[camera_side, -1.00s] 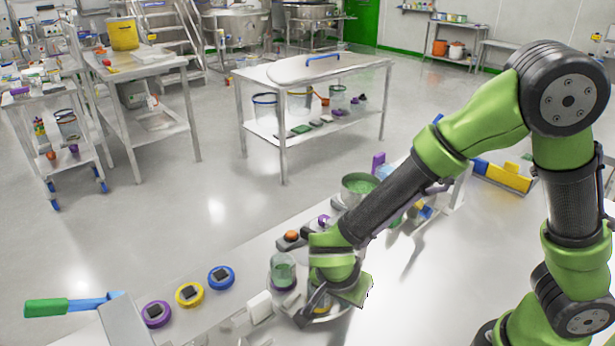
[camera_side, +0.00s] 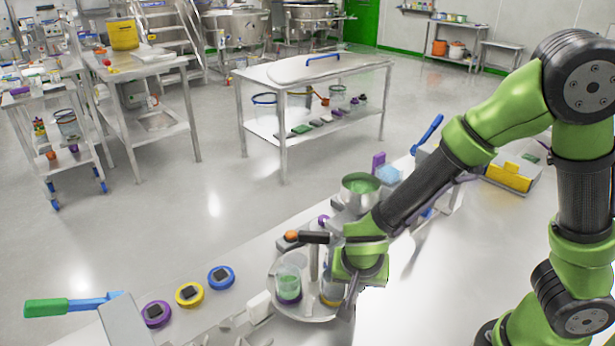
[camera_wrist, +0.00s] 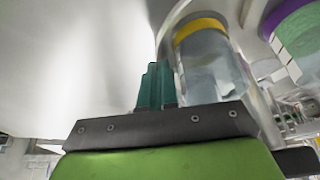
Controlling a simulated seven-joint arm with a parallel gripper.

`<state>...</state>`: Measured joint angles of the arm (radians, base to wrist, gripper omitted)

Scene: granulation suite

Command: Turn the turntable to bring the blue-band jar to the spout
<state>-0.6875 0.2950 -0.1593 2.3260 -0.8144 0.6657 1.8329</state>
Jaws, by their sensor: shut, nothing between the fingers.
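The round turntable (camera_side: 312,314) stands on the bench in the side view. On it, a clear jar with a purple band and green contents (camera_side: 288,283) is at the front left. A yellow-band jar (camera_side: 329,290) is partly covered by my gripper. In the wrist view the yellow-band jar (camera_wrist: 208,65) and purple-band jar (camera_wrist: 298,38) show upside down. My gripper (camera_wrist: 152,70) is shut and empty, its teal fingers close beside the yellow-band jar; contact cannot be told. No blue-band jar can be made out on the turntable. The spout cannot be clearly made out.
A steel bowl of green powder (camera_side: 361,188) stands behind the turntable. Purple (camera_side: 156,314), yellow (camera_side: 190,294) and blue (camera_side: 221,278) rings with dark squares lie to the left. A green-handled tool (camera_side: 60,307) is at far left. The bench at right is largely clear.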

